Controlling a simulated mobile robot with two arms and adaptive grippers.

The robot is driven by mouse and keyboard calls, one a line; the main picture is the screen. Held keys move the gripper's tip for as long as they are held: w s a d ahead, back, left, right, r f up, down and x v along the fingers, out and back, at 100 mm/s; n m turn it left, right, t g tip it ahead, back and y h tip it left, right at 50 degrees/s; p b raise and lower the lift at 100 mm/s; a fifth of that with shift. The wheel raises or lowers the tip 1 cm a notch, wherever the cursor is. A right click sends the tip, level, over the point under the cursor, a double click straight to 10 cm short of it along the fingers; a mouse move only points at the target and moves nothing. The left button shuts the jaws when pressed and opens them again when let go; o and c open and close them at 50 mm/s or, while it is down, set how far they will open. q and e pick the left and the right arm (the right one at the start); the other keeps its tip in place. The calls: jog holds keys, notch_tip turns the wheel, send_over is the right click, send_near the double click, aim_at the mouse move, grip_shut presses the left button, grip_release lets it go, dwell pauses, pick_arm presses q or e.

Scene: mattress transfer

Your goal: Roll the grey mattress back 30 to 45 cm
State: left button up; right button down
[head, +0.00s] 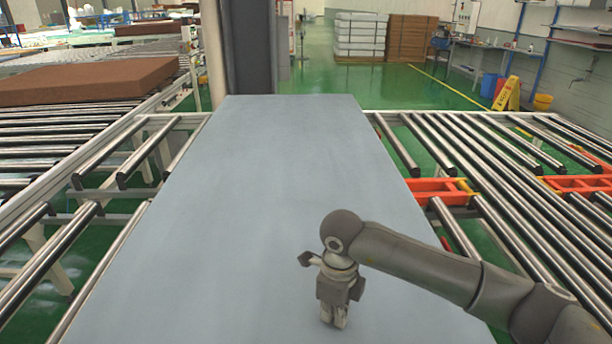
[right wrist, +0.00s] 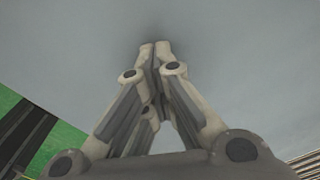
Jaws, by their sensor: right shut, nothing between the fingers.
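The grey mattress (head: 265,200) lies flat and long in front of me on the roller conveyor, running from the bottom of the head view to a dark column at its far end. My right gripper (head: 334,322) points down over the near right part of the mattress. In the right wrist view its fingertips (right wrist: 155,48) are together and empty, with the mattress surface (right wrist: 230,60) filling most of the background. Whether the tips touch the mattress I cannot tell. My left gripper is not in view.
Metal rollers (head: 60,245) flank the mattress on the left, and more rollers (head: 520,190) lie on the right with orange frames (head: 437,188) among them. A brown mattress (head: 90,80) rests at the far left. A dark column (head: 250,50) stands beyond the far end.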

jog(key=shift+s+a+f, duration=0.1)
jog(key=shift+a+f, duration=0.1)
jog(key=shift+a, duration=0.25)
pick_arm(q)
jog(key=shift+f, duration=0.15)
pick_arm(e)
jog(key=shift+d+r, duration=0.1)
